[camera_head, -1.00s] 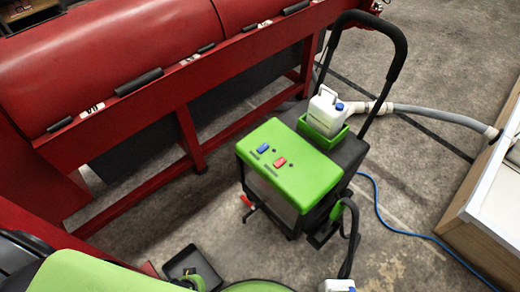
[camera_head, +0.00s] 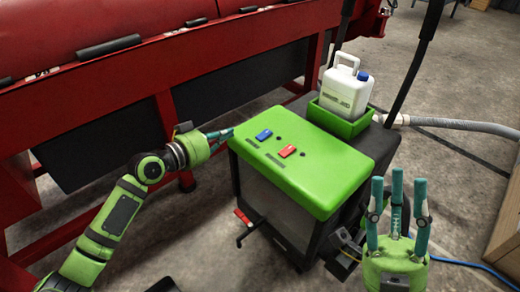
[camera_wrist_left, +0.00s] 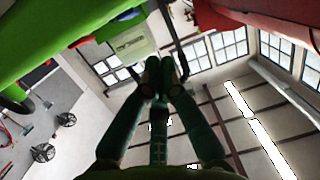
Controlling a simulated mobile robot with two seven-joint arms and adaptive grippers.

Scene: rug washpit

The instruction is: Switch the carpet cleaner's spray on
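The carpet cleaner is a dark box with a bright green top (camera_head: 318,178). A blue rocker switch (camera_head: 264,135) and a red rocker switch (camera_head: 287,151) sit on that top, each with a small dark dot beside it. Their labels are too small to read. My left gripper (camera_head: 228,134) is at the left edge of the green top, left of the blue switch; whether it touches the edge I cannot tell. In the left wrist view its fingertips (camera_wrist_left: 159,72) come together with nothing between them. My right gripper (camera_head: 398,195) points up, fingers spread and empty, right of the cleaner.
A white jug (camera_head: 346,88) with a blue cap stands in a green holder at the cleaner's back. A dark handle rises behind it, and a grey hose (camera_head: 460,124) runs right. A red machine frame (camera_head: 90,78) stands behind on the left. A wooden-sided platform (camera_head: 508,225) is at right.

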